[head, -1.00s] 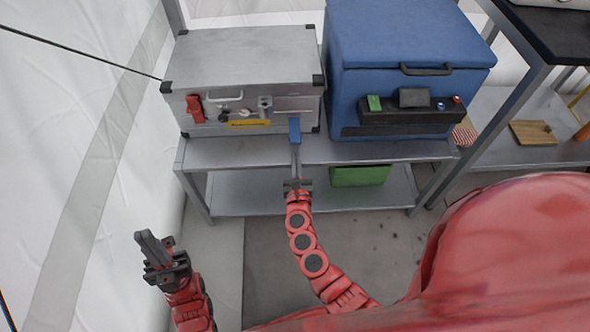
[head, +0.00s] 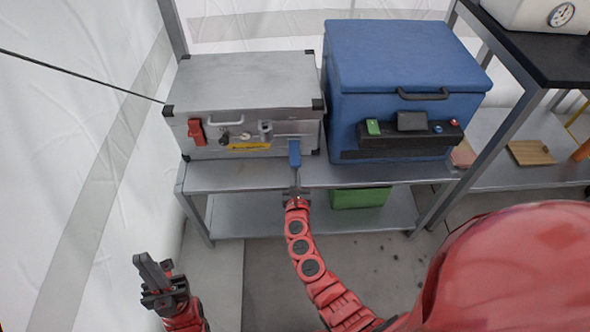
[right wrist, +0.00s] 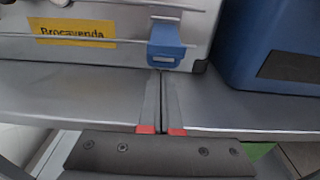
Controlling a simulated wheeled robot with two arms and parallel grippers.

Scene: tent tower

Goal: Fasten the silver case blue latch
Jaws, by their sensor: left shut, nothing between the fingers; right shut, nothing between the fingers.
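The silver case (head: 245,80) sits lid down on the left of the metal shelf. Its blue latch (head: 295,154) is on the lower right of its front; in the right wrist view the latch (right wrist: 166,47) hangs as a small blue tab. I cannot tell whether it is hooked. My right gripper (head: 297,172) is shut and empty, its fingertips (right wrist: 161,73) just below and close to the latch's lower edge; contact is unclear. My left gripper (head: 146,262) is shut and empty, low on the left, well away from the case.
A red latch (head: 196,131) and yellow label (head: 248,147) are on the case front. A blue cooler box (head: 405,65) stands close on the right. The shelf's top (head: 235,177) has a narrow clear strip in front. A green box (head: 360,198) is on the lower level.

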